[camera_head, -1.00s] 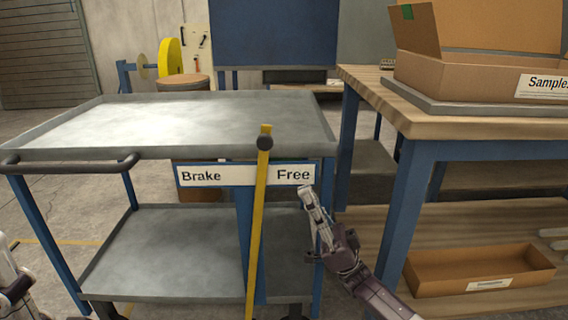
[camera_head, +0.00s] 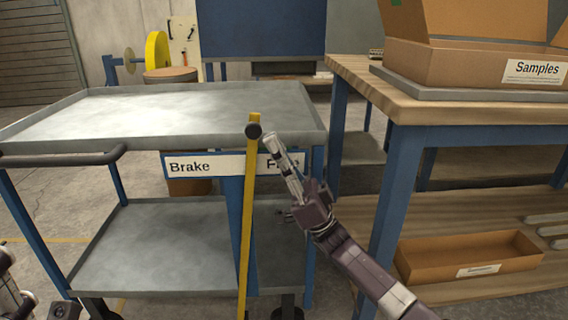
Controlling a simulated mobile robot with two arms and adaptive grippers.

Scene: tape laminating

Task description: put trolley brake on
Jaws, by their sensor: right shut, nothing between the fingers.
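The grey two-shelf trolley (camera_head: 110,112) stands in front of me. Its yellow brake lever (camera_head: 247,215) rises in front of it with a black knob (camera_head: 254,131) near the top. The lever crosses the label plate (camera_head: 218,165), just left of the word "Free", with "Brake" further left. My right gripper (camera_head: 272,141) is shut and empty, fingertips just right of the knob and in front of the "Free" lettering, partly hiding it. I cannot tell whether it touches the lever. My left arm shows only at the lower left edge; its gripper jaws cannot be made out.
A wooden workbench (camera_head: 450,107) with blue legs stands at the right, close to my right arm. It bears an open "Samples" box (camera_head: 450,62); a shallow cardboard tray (camera_head: 425,262) lies on its lower shelf. The trolley's black handle (camera_head: 60,160) sticks out at the left.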

